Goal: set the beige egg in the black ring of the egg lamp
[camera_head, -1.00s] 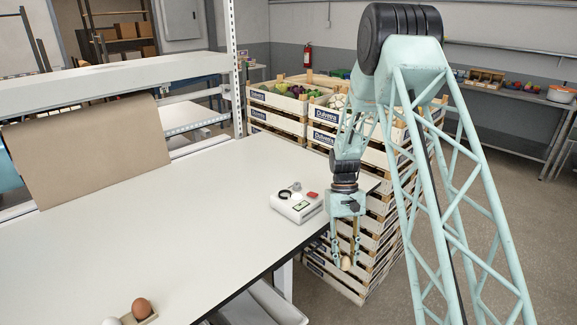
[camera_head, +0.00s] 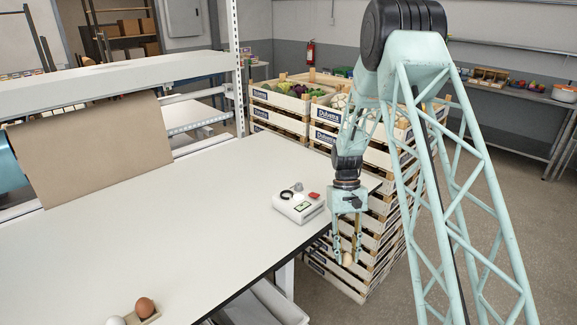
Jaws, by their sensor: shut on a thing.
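The beige egg (camera_head: 347,259) is held between the fingertips of my gripper (camera_head: 346,256), which points down. In the picture the gripper and egg are past the table's front right edge, in front of the stacked crates. The egg lamp (camera_head: 298,207) is a white box on the table near its right end, to the upper left of the egg. Its black ring (camera_head: 287,195) is on the top at the left. A small red part (camera_head: 314,195) and a green display show on the lamp.
A brown egg (camera_head: 144,307) and a white egg (camera_head: 115,321) sit in a small holder at the table's near edge. Stacked crates (camera_head: 325,137) of produce stand behind the table's right end. The middle of the white table (camera_head: 180,220) is clear.

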